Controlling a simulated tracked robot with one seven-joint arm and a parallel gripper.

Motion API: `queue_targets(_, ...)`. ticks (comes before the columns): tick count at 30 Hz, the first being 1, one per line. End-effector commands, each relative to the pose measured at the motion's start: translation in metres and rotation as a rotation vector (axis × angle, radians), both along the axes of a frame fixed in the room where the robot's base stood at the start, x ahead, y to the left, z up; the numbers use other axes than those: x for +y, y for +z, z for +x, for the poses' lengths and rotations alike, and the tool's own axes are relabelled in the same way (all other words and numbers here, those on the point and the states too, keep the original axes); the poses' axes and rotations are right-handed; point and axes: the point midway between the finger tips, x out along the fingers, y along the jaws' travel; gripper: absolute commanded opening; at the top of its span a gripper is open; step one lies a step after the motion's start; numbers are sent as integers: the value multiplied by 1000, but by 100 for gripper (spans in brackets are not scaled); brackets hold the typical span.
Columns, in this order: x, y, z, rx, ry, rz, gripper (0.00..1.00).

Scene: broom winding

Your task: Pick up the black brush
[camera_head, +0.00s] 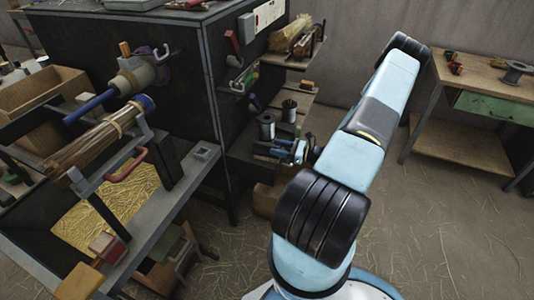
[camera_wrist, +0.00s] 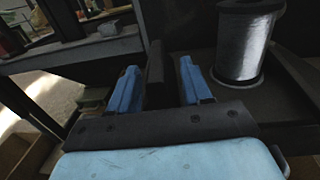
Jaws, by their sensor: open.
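My gripper (camera_wrist: 160,82) is open in the wrist view, with one blue finger on each side. A dark, narrow upright shape (camera_wrist: 155,72) stands between the fingers. It may be the black brush, but it is too dark to be sure, and I cannot tell whether the fingers touch it. In the head view, my gripper (camera_head: 280,149) is low by the dark shelf beside the cabinet, partly hidden by my arm. I cannot make out the brush clearly in the head view.
A spool of silvery wire (camera_wrist: 245,42) stands close to the right finger in the wrist view. Spools (camera_head: 267,127) and (camera_head: 289,110) stand on the shelf near my gripper. A winding bench (camera_head: 190,180) is at left, a wooden table (camera_head: 490,80) at right. The straw-strewn floor is open at right.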

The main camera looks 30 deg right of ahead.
Motion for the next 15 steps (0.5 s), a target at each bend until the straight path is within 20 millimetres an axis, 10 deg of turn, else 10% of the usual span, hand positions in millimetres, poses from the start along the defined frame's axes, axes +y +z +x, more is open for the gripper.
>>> queue_targets(15, 33, 3, 31, 0, 0, 0, 49)
